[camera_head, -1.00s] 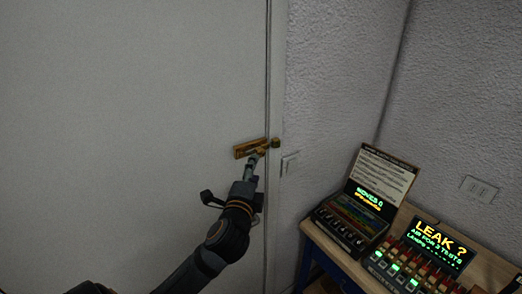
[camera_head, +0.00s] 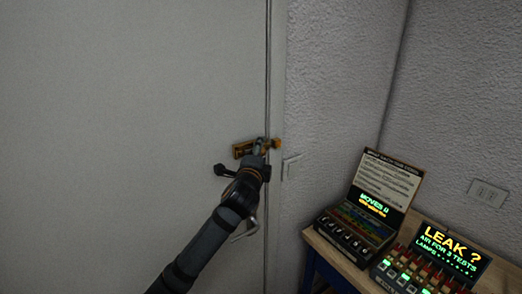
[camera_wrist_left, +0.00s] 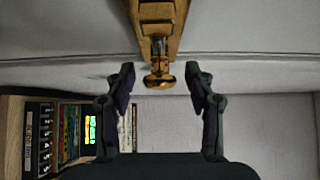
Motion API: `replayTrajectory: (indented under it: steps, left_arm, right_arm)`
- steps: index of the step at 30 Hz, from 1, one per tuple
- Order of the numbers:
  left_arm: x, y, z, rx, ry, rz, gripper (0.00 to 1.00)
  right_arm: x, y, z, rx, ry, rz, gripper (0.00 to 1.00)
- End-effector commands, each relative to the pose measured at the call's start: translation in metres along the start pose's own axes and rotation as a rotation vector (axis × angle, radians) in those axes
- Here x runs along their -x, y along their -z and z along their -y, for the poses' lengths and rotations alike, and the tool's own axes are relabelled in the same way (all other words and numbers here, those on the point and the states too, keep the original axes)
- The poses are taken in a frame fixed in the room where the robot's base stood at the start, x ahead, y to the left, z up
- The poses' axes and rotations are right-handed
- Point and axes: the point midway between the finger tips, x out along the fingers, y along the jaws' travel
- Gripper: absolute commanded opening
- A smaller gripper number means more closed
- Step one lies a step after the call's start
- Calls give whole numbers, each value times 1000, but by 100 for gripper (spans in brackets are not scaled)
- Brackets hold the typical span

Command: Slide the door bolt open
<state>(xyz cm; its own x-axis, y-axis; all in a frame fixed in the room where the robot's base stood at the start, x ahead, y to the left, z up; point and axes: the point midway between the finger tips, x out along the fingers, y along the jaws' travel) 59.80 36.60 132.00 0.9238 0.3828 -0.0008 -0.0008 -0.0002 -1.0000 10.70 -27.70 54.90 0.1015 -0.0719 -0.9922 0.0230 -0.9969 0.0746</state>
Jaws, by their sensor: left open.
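The brass door bolt (camera_head: 243,150) is mounted on the grey-white door (camera_head: 130,110), by the door's right edge. In the left wrist view the bolt's brass plate (camera_wrist_left: 157,14) comes in from the top, and its round knob (camera_wrist_left: 159,80) hangs at the level of my fingertips. My left gripper (camera_head: 261,145) is at the bolt and covers part of it in the head view. In the left wrist view the left gripper (camera_wrist_left: 160,82) is open, with one finger on each side of the knob and a gap on both sides. My right gripper is not seen.
A wooden table (camera_head: 322,252) stands at the lower right, with a lit box reading MOVES (camera_head: 375,200) and a lit LEAK panel (camera_head: 440,250). A light switch (camera_head: 291,167) is on the wall right of the door. A socket (camera_head: 487,193) is further right.

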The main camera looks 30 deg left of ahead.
Motion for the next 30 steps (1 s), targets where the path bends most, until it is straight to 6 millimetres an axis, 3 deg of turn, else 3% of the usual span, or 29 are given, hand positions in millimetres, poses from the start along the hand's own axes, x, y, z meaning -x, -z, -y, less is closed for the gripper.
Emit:
replayTrajectory:
  steps: [9,21,30]
  left_arm:
    - [-4,0,-1,0,0,0,54]
    - [-4,0,-1,0,0,0,0]
    - [-4,0,-1,-1,-1,0,0]
  right_arm:
    - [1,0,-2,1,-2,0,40]
    - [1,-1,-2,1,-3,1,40]
    - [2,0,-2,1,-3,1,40]
